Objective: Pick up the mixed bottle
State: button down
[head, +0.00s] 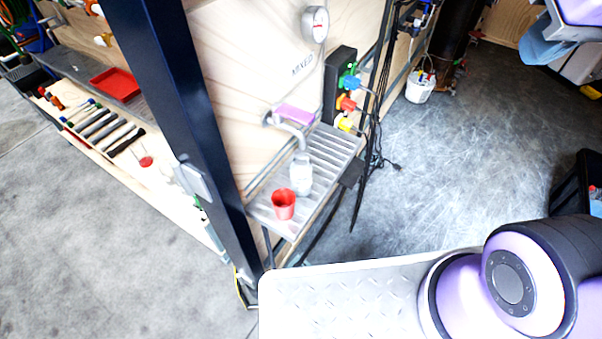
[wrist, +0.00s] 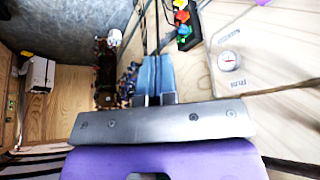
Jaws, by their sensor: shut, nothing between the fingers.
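The mixed bottle (head: 301,174) is a small whitish, clear bottle. It stands upright on the slatted metal shelf (head: 325,150), under the tap (head: 288,124) and below the "MIXED" lettering. My gripper (wrist: 155,62) shows in the wrist view with its blue fingers together and nothing between them. In the head view my gripper (head: 543,50) is at the top right edge, well apart from the bottle. The bottle cannot be made out in the wrist view.
A red cup (head: 284,204) stands on the shelf in front of the bottle. A dark blue post (head: 185,105) rises left of the shelf. A black socket block (head: 340,85) with coloured plugs and hanging cables is right of the tap. A white bucket (head: 419,86) stands on the floor.

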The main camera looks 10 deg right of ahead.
aim_at(301, 168)
jog(key=z, duration=1.15)
jog(key=k+j+z, duration=0.2)
jog(key=j, duration=0.35)
jog(key=k+j+z, duration=0.2)
jog(key=k+j, duration=0.2)
jog(key=k+j+z, duration=0.15)
jog(key=k+j, duration=0.15)
jog(key=j, duration=0.2)
